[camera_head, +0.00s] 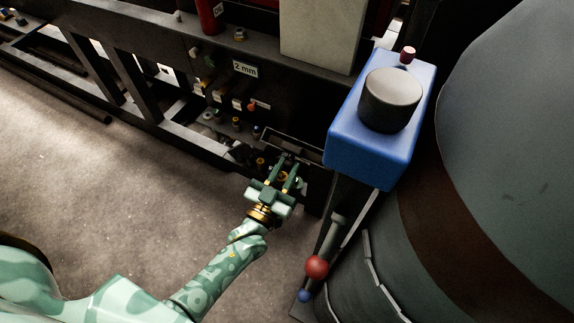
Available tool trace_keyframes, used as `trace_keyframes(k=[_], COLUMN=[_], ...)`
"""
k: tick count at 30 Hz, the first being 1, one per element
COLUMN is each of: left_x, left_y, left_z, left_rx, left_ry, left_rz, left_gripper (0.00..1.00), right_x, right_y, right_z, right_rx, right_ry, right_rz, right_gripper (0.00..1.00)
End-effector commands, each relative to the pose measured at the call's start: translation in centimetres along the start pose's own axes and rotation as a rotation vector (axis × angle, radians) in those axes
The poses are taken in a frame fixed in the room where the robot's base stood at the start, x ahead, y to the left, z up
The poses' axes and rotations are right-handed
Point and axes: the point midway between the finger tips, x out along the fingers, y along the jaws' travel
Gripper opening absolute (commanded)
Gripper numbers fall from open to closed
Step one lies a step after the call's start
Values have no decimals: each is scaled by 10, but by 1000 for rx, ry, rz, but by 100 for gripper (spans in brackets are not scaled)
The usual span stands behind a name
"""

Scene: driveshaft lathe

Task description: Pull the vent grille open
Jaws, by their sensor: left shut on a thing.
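My left gripper (287,166) reaches up from the bottom of the view to the low front of the dark machine. Its two green fingers are shut on a dark part there, which I take to be the vent grille (296,147). The grille is dark and in shadow, partly hidden by the fingers, so its exact outline and how far it stands open are hard to tell. My right gripper is not in view.
A blue box with a black round cap (390,98) stands just right of the gripper, beside a large grey-green cylinder (515,130). A lever with a red ball (316,267) stands below the box. Small knobs and fittings line the dark bench (215,60). Bare floor (120,190) lies left.

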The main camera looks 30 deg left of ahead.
Motion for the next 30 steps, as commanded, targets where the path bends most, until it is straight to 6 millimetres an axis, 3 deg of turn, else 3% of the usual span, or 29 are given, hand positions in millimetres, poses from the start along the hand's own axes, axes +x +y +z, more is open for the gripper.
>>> trace_keyframes(k=[1, 13, 14, 16, 30], left_x=[-4, -5, -5, -5, -6], left_y=[0, 0, 0, 0, 0], left_z=[8, 8, 8, 8, 3], left_rx=[5, 5, 5, 5, 2], left_ry=[-20, -21, -21, -19, -8], left_rz=[3, 3, 3, 3, 1], left_gripper=[0, 0, 26, 45, 45], right_x=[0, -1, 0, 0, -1], right_y=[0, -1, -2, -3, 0], right_z=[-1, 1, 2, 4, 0], right_rx=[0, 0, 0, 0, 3], right_ry=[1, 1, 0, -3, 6], right_rz=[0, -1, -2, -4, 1], right_gripper=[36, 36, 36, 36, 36])
